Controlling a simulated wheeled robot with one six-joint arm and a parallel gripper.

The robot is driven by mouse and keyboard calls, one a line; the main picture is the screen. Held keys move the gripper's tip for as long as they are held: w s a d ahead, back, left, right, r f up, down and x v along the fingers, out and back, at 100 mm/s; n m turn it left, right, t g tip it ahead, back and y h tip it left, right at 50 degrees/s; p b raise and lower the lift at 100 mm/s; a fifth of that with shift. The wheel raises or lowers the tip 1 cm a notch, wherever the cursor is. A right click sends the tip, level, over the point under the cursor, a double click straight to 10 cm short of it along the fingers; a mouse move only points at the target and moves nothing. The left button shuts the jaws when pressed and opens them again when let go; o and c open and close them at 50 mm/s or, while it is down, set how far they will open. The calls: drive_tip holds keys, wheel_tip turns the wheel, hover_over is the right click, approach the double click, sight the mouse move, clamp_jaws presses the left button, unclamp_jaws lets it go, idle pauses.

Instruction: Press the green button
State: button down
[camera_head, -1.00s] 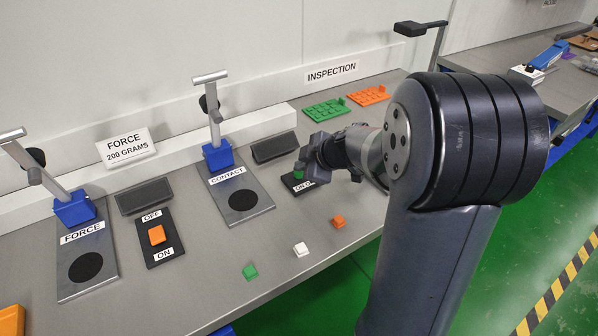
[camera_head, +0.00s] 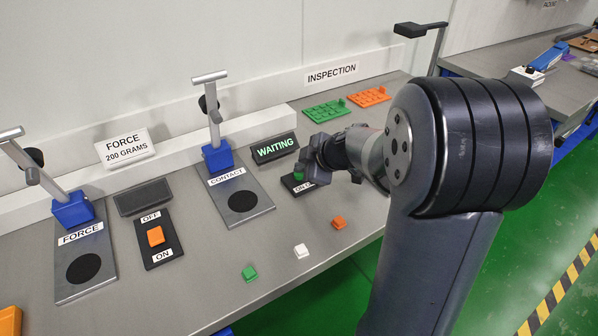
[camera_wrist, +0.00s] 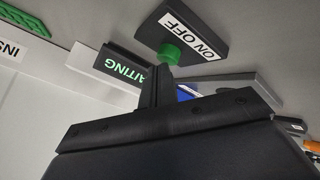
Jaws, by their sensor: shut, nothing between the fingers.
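The green button (camera_wrist: 176,54) is a round knob on a dark plate (camera_wrist: 205,22) labelled "ON OFF". My gripper (camera_wrist: 165,72) is shut and empty, and its fingertips are at the button in the wrist view, seeming to touch it.
The contact stand (camera_head: 238,195) is left of my gripper. Green (camera_head: 325,111) and orange (camera_head: 369,96) trays lie behind.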

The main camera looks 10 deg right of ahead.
drive_tip(key=shift+r, duration=0.55)
wheel_tip(320, 180, up, 6)
drive_tip(key=shift+p, duration=0.85)
